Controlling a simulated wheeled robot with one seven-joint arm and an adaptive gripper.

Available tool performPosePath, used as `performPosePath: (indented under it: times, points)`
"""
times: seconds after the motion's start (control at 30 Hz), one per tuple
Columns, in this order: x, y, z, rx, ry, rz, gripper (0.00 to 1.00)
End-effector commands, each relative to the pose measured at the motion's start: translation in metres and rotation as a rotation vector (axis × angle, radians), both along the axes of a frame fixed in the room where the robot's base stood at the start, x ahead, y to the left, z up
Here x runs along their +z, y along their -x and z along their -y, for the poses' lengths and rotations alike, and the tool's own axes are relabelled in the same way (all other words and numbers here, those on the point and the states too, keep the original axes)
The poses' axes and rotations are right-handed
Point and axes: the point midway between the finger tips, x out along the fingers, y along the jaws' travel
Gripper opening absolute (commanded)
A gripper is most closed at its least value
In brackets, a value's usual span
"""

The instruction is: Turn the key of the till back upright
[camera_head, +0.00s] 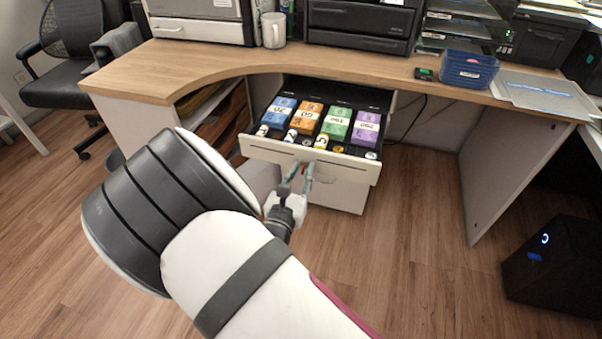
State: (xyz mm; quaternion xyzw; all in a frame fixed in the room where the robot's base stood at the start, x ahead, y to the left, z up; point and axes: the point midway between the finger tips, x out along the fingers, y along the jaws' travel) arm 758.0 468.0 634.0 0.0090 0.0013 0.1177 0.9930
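The till drawer (262,148) is pulled out under the wooden counter, with blue, orange, green and purple note bundles and several coin rolls in it. My gripper (302,168) is at the middle of the drawer's front, its fingers pointing at the front panel. A small gap shows between the two fingers. A little red shows around the fingertips, too small to make out. The key cannot be made out; the gripper covers that part of the panel. I cannot tell whether the fingers hold it, or how the key is turned.
The wooden counter (200,66) runs above the drawer, bearing a white mug (273,30), a blue tub (469,70) and paper trays. A black box (556,265) stands on the floor at right. An office chair (75,60) is at left. Floor in front is clear.

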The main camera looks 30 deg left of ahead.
Motion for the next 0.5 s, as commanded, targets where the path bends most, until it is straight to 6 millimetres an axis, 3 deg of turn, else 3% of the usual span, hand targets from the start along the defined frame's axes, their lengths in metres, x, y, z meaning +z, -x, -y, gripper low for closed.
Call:
performPosePath:
  times: [0.17,0.5]
  points:
    - [0.000,0.005,0.001,0.000,0.000,-0.001,0.23]
    - [0.000,0.054,0.012,0.002,0.001,-0.002,0.23]
